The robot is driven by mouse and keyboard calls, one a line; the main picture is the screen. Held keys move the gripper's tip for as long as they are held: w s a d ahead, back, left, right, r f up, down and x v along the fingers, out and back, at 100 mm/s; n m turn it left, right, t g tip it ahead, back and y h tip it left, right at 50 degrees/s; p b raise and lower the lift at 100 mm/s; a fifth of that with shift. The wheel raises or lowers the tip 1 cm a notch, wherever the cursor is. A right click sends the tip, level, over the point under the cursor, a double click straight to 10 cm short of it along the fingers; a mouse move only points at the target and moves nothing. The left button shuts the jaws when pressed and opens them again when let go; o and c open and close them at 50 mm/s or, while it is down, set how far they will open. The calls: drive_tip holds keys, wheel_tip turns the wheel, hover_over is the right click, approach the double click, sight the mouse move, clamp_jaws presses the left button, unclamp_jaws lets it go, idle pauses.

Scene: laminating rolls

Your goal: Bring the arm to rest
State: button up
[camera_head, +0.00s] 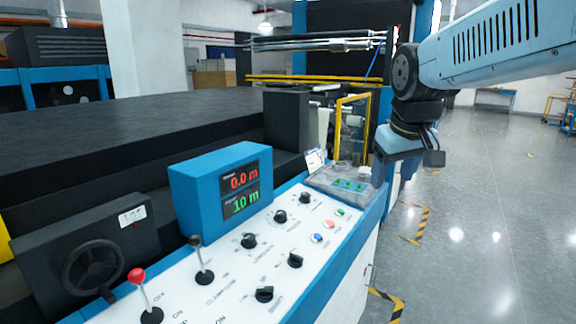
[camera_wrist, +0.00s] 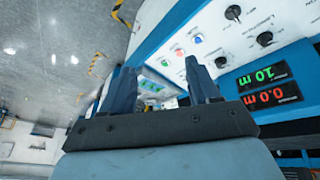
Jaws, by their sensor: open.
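My gripper (camera_head: 380,178) hangs at the end of my blue arm, at the right of the head view, by the far right end of the control panel (camera_head: 225,292). In the wrist view my gripper (camera_wrist: 163,92) shows two dark blue fingers standing well apart, with nothing between them. Past the fingers is the panel's grey end with green buttons; it also shows in the head view as a grey button unit (camera_head: 341,184). Contact between gripper and panel cannot be told.
A blue display box (camera_head: 205,190) reads 0.0 m and 10 m. Knobs, coloured buttons and a red-topped lever (camera_head: 136,276) stand on the panel. A yellow frame (camera_head: 338,125) and rollers (camera_head: 315,42) are behind. Open grey floor (camera_head: 480,230) lies at right.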

drive_tip(key=s+d+f+m, duration=0.1)
drive_tip(key=s, duration=0.2)
drive_tip(key=s+d+f+m, duration=0.1)
drive_tip(key=s+f, duration=0.1)
drive_tip(key=s, duration=0.2)
drive_tip(key=s+d+f+m+t, duration=0.1)
drive_tip(key=s, duration=0.3)
drive_tip(key=shift+f, duration=0.2)
